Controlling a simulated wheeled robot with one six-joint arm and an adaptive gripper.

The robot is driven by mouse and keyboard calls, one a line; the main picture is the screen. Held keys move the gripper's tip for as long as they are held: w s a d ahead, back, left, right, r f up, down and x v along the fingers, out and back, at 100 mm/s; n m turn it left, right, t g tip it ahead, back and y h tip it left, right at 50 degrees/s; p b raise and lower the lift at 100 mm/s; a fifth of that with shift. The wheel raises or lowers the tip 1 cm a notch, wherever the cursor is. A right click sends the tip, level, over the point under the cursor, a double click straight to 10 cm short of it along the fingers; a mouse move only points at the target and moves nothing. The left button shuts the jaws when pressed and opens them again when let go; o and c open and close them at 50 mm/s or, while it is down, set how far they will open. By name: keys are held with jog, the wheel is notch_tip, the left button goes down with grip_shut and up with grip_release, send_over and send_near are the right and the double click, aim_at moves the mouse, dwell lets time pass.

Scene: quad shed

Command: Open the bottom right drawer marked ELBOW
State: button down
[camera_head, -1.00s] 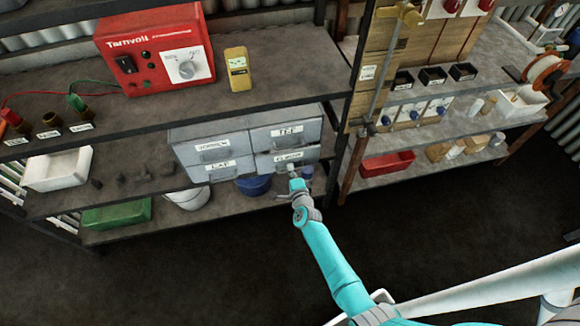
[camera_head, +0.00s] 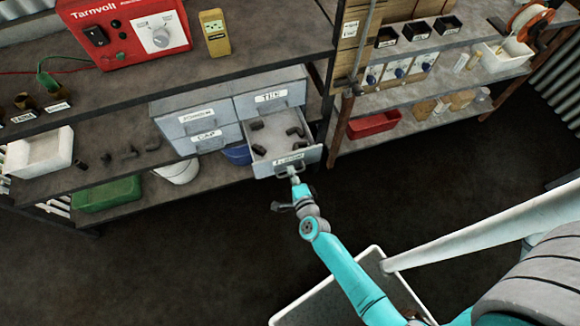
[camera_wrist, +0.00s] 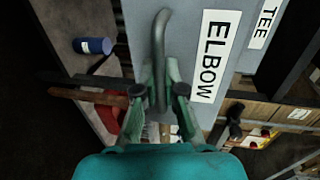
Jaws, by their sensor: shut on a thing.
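The ELBOW drawer (camera_head: 262,168) is the bottom right one of the grey drawer cabinet (camera_head: 192,103). It stands pulled out, and several dark elbow fittings (camera_head: 294,132) lie inside it. My gripper (camera_head: 292,177) is at the front of this drawer. In the wrist view my gripper (camera_wrist: 160,95) is shut on the curved metal drawer handle (camera_wrist: 159,40), one finger on each side of it. The ELBOW label (camera_wrist: 209,56) is right of the handle there. The TEE drawer (camera_head: 270,97) above is shut, as are the two drawers on the left.
A red Tarnvolt unit (camera_head: 128,32) and a yellow meter (camera_head: 215,33) stand on the shelf above. A blue tub (camera_head: 236,154), white bucket (camera_head: 177,171) and green box (camera_head: 106,193) are below.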

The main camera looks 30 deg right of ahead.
dwell(0.3)
jog(key=c, duration=1.2)
grip_release()
jog(key=shift+c, duration=0.2)
jog(key=shift+s, duration=0.1)
jog(key=v, duration=1.2)
jog(key=shift+f, duration=0.1)
jog(key=s+a+r+n+y, duration=0.1)
jog(key=s+r+n+y, duration=0.1)
jog(key=s+r+n, duration=0.8)
jog(key=s+a+r+n+y, duration=0.2)
jog(key=s+r+n, duration=0.9)
jog(key=r, duration=0.5)
jog(key=shift+s+a+r, duration=0.25)
jog(key=shift+s+a, duration=0.1)
jog(key=shift+s, duration=0.3)
